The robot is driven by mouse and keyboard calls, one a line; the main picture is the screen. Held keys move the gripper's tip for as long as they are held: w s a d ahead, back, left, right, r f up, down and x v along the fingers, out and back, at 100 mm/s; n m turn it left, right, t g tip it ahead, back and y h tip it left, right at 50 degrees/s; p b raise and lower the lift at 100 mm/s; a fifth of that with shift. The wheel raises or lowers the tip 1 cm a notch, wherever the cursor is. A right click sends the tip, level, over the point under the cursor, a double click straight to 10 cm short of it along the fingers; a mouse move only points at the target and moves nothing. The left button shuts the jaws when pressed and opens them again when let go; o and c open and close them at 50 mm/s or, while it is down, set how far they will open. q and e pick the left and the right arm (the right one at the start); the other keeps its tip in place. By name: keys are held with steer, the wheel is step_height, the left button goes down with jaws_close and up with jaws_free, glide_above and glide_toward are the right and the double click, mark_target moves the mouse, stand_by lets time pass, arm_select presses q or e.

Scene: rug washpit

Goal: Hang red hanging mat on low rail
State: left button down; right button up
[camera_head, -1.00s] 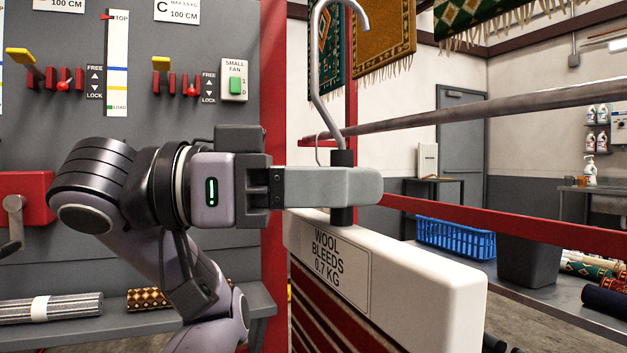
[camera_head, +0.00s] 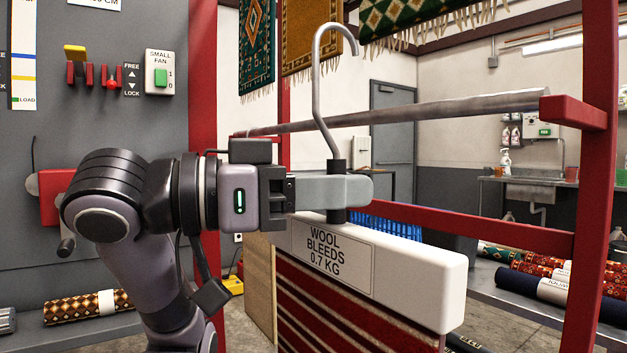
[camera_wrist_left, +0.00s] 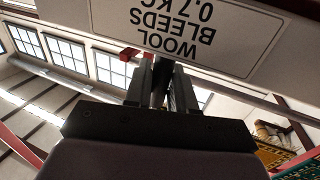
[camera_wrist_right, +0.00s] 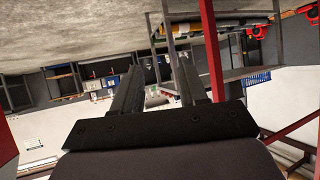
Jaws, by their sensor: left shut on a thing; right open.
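My left gripper (camera_head: 345,190) is shut on the black neck of the hanger, below its grey metal hook (camera_head: 318,95). A white bar (camera_head: 420,275) labelled "WOOL BLEEDS 0.7 KG" hangs under it, with the red striped mat (camera_head: 320,315) below, its lower part out of frame. The label also shows upside down in the left wrist view (camera_wrist_left: 190,30). The low rail (camera_head: 420,112) is a grey metal bar crossing behind the hook; the hook's tip is above it in the picture, and I cannot tell the gap. My right gripper (camera_wrist_right: 155,85) is open and empty, seen only in its wrist view.
A red post (camera_head: 595,170) holds the rail's right end, and a red crossbar (camera_head: 480,225) runs below. Patterned rugs (camera_head: 312,45) hang above and behind. A control panel (camera_head: 120,120) stands at left. A blue basket (camera_head: 385,225) and rolled rugs (camera_head: 550,285) lie beyond.

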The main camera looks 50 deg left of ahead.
arm_select(q)
steer(key=shift+w+d, duration=0.1)
steer(key=shift+w, duration=0.6)
steer(key=w+d+p, duration=0.1)
steer(key=w+p, duration=1.1)
steer(key=w, duration=0.4)
arm_select(e)
steer(key=s+d+r+m+g+h, duration=0.1)
steer(key=d+r, duration=0.2)
steer(key=r, duration=0.3)
steer(key=shift+s, duration=0.4)
arm_select(q)
steer(key=shift+s+d+f, duration=0.1)
arm_select(e)
steer(key=shift+d+f, duration=0.1)
steer(key=shift+d, duration=0.05)
